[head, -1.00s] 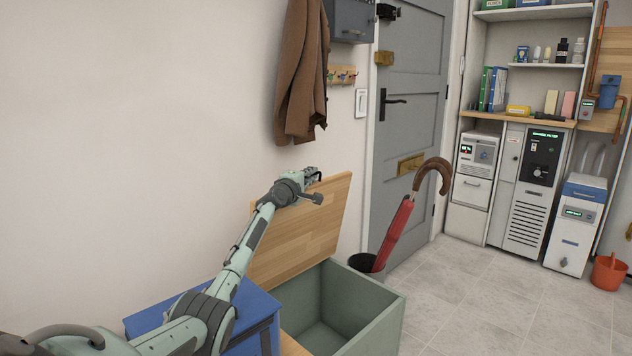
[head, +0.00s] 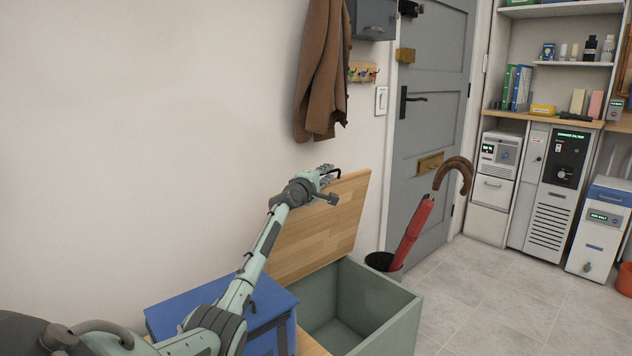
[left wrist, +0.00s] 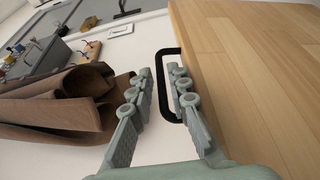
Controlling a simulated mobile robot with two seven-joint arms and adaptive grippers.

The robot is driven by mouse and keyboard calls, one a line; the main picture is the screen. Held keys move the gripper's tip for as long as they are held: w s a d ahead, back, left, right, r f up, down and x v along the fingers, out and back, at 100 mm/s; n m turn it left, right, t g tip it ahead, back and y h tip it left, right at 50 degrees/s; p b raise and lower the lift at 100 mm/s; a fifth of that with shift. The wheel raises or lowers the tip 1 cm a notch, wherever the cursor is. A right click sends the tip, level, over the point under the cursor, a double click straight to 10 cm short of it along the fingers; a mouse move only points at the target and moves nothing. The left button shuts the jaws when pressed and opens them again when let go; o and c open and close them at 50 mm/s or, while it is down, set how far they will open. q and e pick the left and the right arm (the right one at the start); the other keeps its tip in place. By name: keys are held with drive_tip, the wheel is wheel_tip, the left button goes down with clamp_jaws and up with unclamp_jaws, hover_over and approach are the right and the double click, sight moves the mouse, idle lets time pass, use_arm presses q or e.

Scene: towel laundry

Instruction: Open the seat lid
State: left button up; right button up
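The wooden seat lid (head: 322,228) stands raised and tilted back toward the wall, above the green storage box (head: 388,325), whose inside is exposed. The lid fills the right of the left wrist view (left wrist: 255,75). A black loop handle (left wrist: 158,85) is at the lid's edge. My left gripper (head: 328,178) is at the lid's upper edge. Its fingers (left wrist: 160,92) are apart, with the handle's outer bar showing in the gap between them; whether either finger touches it is unclear. My right gripper is not in view.
A blue box (head: 215,305) stands on the bench left of the opening. A brown coat (head: 322,75) hangs above. A red umbrella (head: 413,232) stands in a bin right of the lid, before the grey door (head: 425,110).

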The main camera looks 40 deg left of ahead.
use_arm(q)
drive_tip(key=v, duration=0.9)
drive_tip(key=shift+s, duration=0.3)
drive_tip(key=shift+r, duration=0.15)
